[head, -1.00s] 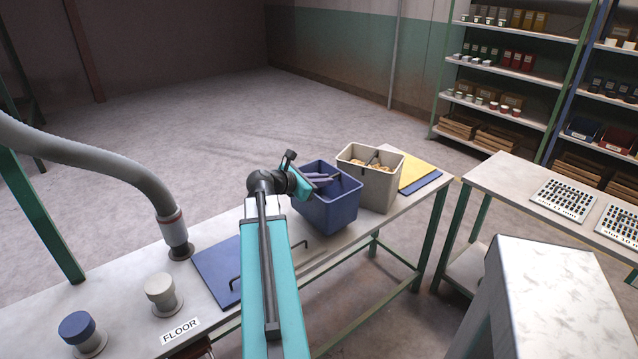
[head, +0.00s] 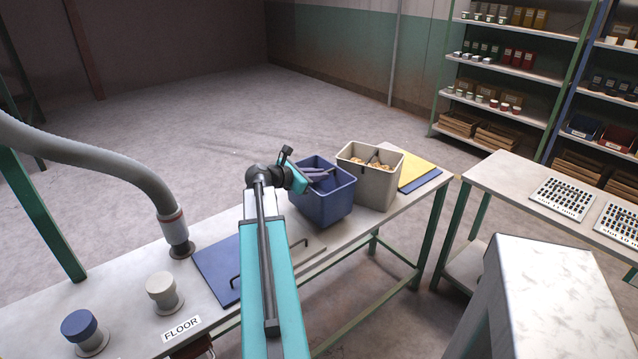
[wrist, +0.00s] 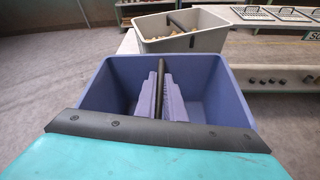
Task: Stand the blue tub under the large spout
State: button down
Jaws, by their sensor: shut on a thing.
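The blue tub (head: 322,205) is an open box with a dark bar across its inside. It is upright at the bench's front half, left of the beige tub. My gripper (head: 318,176) reaches over its left rim and is shut on the bar; the wrist view shows the purple-grey fingers closed on either side of it (wrist: 159,98). I cannot tell whether the tub's base touches the bench. A grey hose ends in a spout (head: 173,228) at the left, low over the bench. No label shows which spout is the large one.
A beige tub (head: 372,186) with brown contents stands close right of the blue tub. A blue mat (head: 220,268) with a handle, a white capped knob (head: 162,290) and a blue one (head: 80,328) lie left. Yellow and blue sheets (head: 418,170) lie at the right end.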

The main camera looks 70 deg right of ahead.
jog(key=shift+f, duration=1.45)
jog(key=c, duration=1.8)
grip_release()
jog(key=shift+f, duration=0.1)
jog(key=shift+c, duration=0.2)
jog(key=b+v, duration=0.1)
jog(key=v, duration=1.1)
jog(key=shift+o, duration=0.4)
